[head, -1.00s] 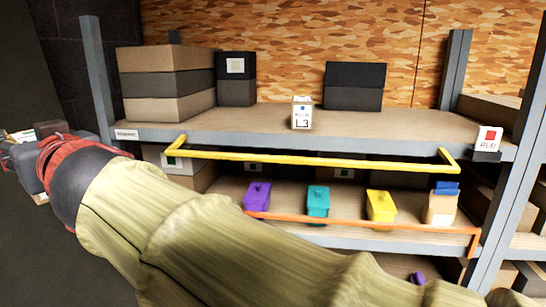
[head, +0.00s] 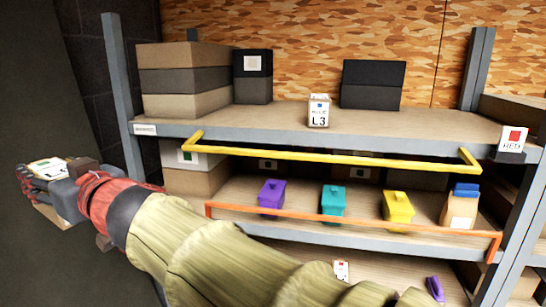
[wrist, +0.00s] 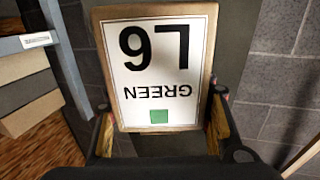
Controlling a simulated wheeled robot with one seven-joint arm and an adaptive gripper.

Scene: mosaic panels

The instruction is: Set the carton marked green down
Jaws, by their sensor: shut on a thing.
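The carton marked green (wrist: 156,62) is brown with a white label reading "L6 GREEN" and a green square, upside down in the wrist view. My gripper (wrist: 162,128) is shut on it, one finger at each side. In the head view the carton (head: 46,167) is at the far left, label facing up, held by my gripper (head: 52,188) out beyond the left end of the shelf. Its lower part is partly hidden by the gripper.
A shelf rack (head: 250,132) holds stacked boxes (head: 185,80), a small carton marked L3 (head: 318,112) and a red-marked sign (head: 512,140). A yellow rail (head: 330,155) and an orange rail (head: 350,219) run along its front. Coloured bins stand below. Dark floor is clear at left.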

